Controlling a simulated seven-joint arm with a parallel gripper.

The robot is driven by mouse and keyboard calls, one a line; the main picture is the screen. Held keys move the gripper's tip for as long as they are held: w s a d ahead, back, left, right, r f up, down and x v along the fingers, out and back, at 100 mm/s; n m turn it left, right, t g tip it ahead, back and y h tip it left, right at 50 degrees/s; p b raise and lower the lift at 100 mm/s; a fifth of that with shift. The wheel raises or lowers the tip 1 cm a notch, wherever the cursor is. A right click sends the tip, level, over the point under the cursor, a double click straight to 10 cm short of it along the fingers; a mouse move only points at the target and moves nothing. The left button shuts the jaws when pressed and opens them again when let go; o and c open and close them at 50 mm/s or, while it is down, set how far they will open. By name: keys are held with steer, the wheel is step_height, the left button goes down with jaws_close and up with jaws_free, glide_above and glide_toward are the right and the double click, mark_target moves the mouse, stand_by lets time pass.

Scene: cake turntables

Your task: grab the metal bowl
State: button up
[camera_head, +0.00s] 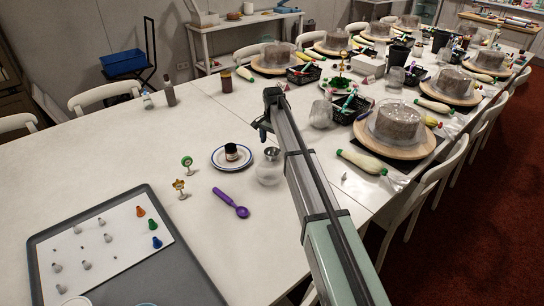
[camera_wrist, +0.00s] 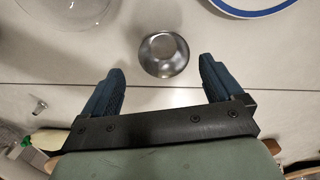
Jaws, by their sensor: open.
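The metal bowl (camera_wrist: 163,54) is small, round and shiny, and stands on the white table in the wrist view. In the head view the metal bowl (camera_head: 271,152) shows just behind a clear glass jar (camera_head: 268,172), which hides part of it. My gripper (camera_wrist: 162,70) is open and empty, its two blue fingers spread to either side. The bowl lies just beyond the fingertips, roughly centred between them, and is not held.
A blue-rimmed plate (camera_head: 218,160) with a dark jar stands left of the bowl; its rim also shows in the wrist view (camera_wrist: 245,12). A purple scoop (camera_head: 228,200) lies nearer. A cake turntable (camera_head: 400,151) stands to the right. Table left of the plate is largely clear.

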mark_target(272, 150)
steer(key=shift+w+a+f, duration=0.1)
steer(key=shift+f, duration=1.2)
steer(key=shift+w+a+f, duration=0.1)
steer(key=shift+f, duration=1.2)
steer(key=c, duration=1)
